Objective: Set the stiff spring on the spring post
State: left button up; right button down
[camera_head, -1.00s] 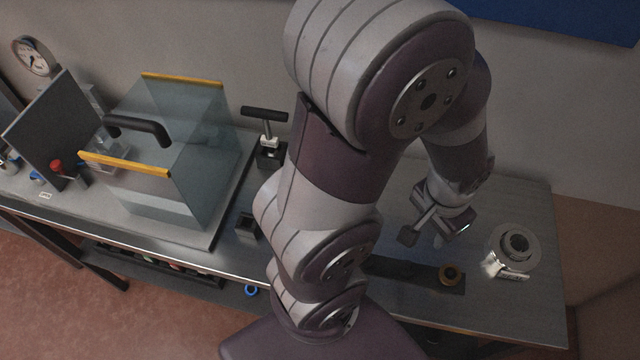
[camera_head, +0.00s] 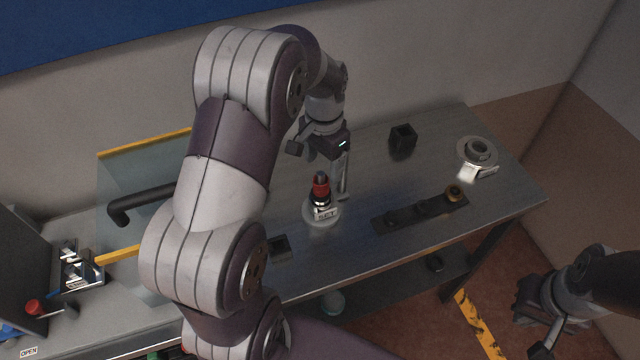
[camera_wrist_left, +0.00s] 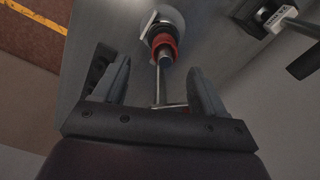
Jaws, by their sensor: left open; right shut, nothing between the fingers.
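A post (camera_head: 321,177) with a dark top stands upright on a round white base (camera_head: 311,217) marked "SET". A red ring-like part (camera_head: 320,189) sits around it; I cannot make out coils or tell whether it is the stiff spring. The wrist view also shows the red part (camera_wrist_left: 164,43), just beyond the fingertips. My left gripper (camera_head: 320,150) is open above and beside the post, with one finger to each side in the wrist view. A thin silver rod (camera_head: 343,176) shows below the gripper. My right gripper (camera_head: 545,346) is shut and empty at the lower right, away from the table.
A dark strip (camera_head: 394,221) holds a brass-coloured ring (camera_head: 454,192) at its right end. A round pale fixture (camera_head: 477,150) and an open black box (camera_head: 403,139) stand beyond it. A clear case (camera_head: 130,180) is at the left, partly behind my left arm.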

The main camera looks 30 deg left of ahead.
aim_at(323, 180)
pick_arm(q)
jog(key=f, duration=0.2)
jog(key=f+p, duration=0.1)
jog(key=f, duration=0.2)
jog(key=f+p, duration=0.1)
jog(key=f, duration=0.1)
jog(key=shift+w+a+f, duration=0.25)
jog(key=shift+w, duration=0.1)
jog(key=shift+s, duration=0.1)
jog(key=shift+c, duration=1.2)
jog(key=c, duration=0.8)
